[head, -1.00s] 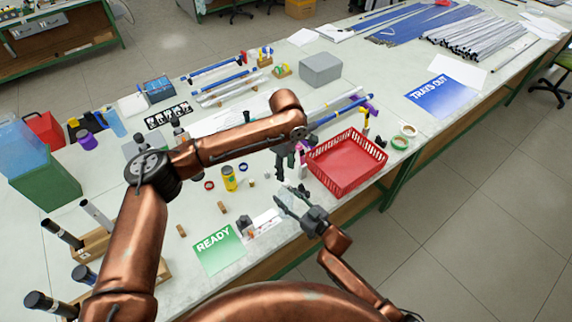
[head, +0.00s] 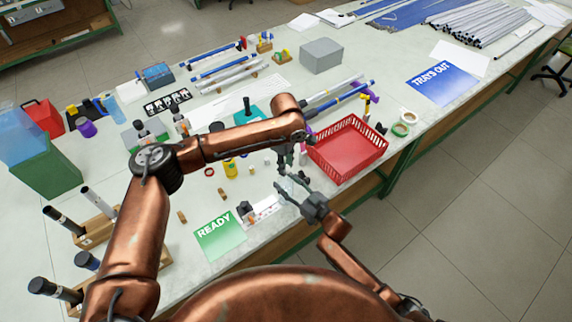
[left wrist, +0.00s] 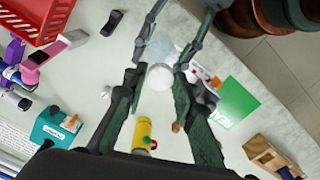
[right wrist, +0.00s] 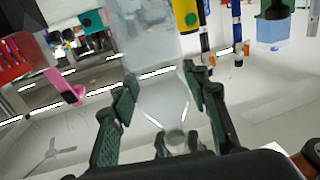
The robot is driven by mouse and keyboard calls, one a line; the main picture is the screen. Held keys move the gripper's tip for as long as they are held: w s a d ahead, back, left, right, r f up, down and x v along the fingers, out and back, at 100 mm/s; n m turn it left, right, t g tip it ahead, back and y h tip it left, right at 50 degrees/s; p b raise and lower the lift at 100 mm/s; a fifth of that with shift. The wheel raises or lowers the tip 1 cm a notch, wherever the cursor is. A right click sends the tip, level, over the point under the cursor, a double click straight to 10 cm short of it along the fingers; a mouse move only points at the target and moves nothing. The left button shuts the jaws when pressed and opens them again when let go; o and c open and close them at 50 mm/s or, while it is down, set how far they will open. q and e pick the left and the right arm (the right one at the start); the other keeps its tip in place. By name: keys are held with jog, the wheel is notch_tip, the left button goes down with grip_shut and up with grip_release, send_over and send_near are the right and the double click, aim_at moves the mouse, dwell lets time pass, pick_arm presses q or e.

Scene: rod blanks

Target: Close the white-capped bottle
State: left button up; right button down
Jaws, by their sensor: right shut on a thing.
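The clear bottle (right wrist: 150,70) is between the fingers of my right gripper (right wrist: 160,95), which is shut on it. In the left wrist view the bottle (left wrist: 158,52) looks faint and translucent. A round white cap (left wrist: 160,76) shows at its near end, between the fingertips of my left gripper (left wrist: 158,82). The left fingers look apart on both sides of the cap; contact is unclear. In the head view my left gripper (head: 284,168) is just above and beside my right gripper (head: 290,196). How far the cap sits on the neck cannot be told.
A red basket (head: 348,148) stands close to the right of the grippers. A yellow can (head: 230,168) and small pieces stand to the left. A green READY sheet (head: 219,235) lies near the front edge. Wooden racks with dark-capped tubes (head: 70,214) are at far left.

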pick_arm(q)
grip_shut()
jog(key=m, duration=2)
jog(key=shift+m, duration=0.4)
jog(key=m, duration=0.3)
jog(key=shift+m, duration=0.4)
jog(key=m, duration=0.7)
jog(key=shift+m, duration=0.4)
jog(key=m, duration=0.5)
jog(key=shift+o, duration=2.4)
grip_release()
jog(key=shift+f, duration=0.1)
